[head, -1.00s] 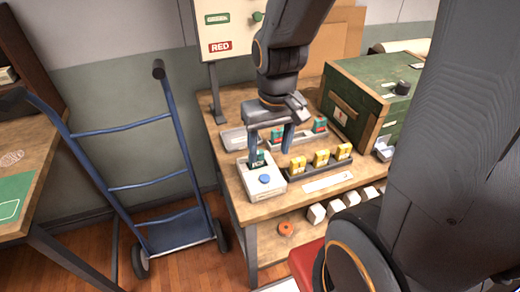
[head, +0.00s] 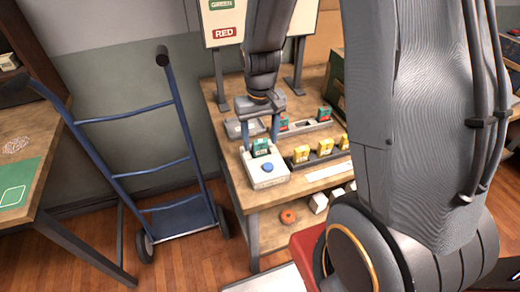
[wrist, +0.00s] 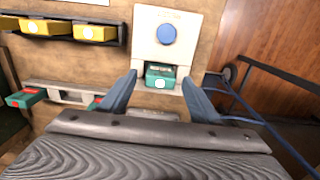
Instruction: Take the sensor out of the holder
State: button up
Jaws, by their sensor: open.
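The holder is a pale box (head: 266,180) with a blue round button, near the front left corner of the wooden bench. A green sensor (head: 261,147) stands in its slot, and it also shows in the wrist view (wrist: 160,75). My gripper (head: 261,138) is open, with one finger on each side of the sensor. In the wrist view my gripper (wrist: 158,82) has its blue-grey fingertips apart, left and right of the sensor, with gaps on both sides. The sensor still sits in the holder.
A dark rack (head: 320,158) with several yellow sensors is right of the holder. Behind it a grey rack (head: 303,127) holds green pieces. A blue hand truck (head: 150,170) stands left of the bench. An orange ring (head: 288,216) lies on the shelf below.

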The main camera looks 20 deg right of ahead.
jog(key=shift+f, duration=1.1)
jog(key=c, duration=1.2)
jog(key=shift+c, duration=0.2)
jog(key=shift+r, duration=0.1)
